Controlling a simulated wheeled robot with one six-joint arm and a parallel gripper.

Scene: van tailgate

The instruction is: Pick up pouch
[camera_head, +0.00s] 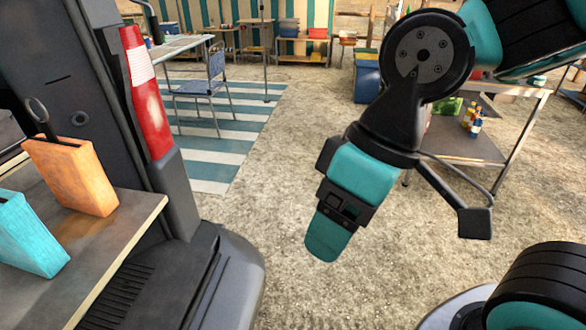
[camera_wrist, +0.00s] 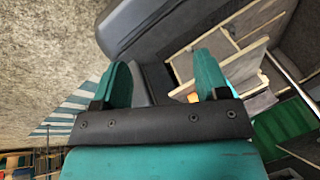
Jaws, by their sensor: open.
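No thing is plainly a pouch. An orange upright block-like holder (camera_head: 75,178) stands on the wooden tailgate board at the left in the head view, with a dark ring-handled tool sticking out of its top. A teal block-like holder (camera_head: 30,236) stands in front of it, cut by the left edge. Either may be the pouch; I cannot tell. My gripper (camera_head: 326,238) hangs over the gravel to the right of the board, well apart from both. In the wrist view my gripper (camera_wrist: 162,72) is open, with nothing between its teal fingers.
The van's dark bumper (camera_head: 190,285) and red tail light (camera_head: 147,92) stand between the board (camera_head: 125,232) and my gripper. A metal table (camera_head: 460,140) with bottles is behind at right. A blue chair (camera_head: 203,85) stands on a striped mat. Open gravel lies between.

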